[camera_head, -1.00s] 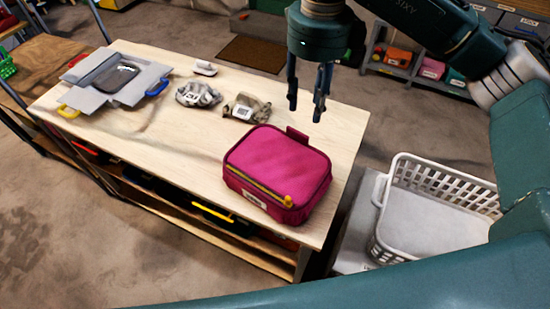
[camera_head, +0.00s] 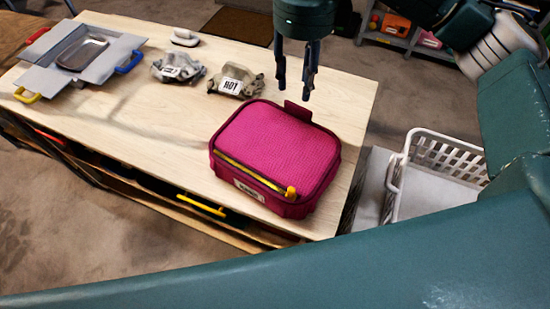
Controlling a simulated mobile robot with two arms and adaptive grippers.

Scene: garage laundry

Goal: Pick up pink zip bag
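The pink zip bag (camera_head: 278,150) lies on the light wooden table near its right front corner. It is boxy, with a yellow zip and zip pull at the front, a white label, and a small tab at its back edge. My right gripper (camera_head: 294,92) hangs above the table just behind the bag, fingers pointing down. Its two fingers are apart with nothing between them, and it does not appear to touch the bag. A teal arm link of mine crosses the bottom of the view. My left gripper is not in view.
The wooden table (camera_head: 150,118) also holds a grey folding container (camera_head: 45,68) with coloured handles, two wrapped bundles (camera_head: 178,68) (camera_head: 235,82) and a small white object (camera_head: 185,38). A white laundry basket (camera_head: 448,160) stands right of the table. Bare tabletop lies left of the bag.

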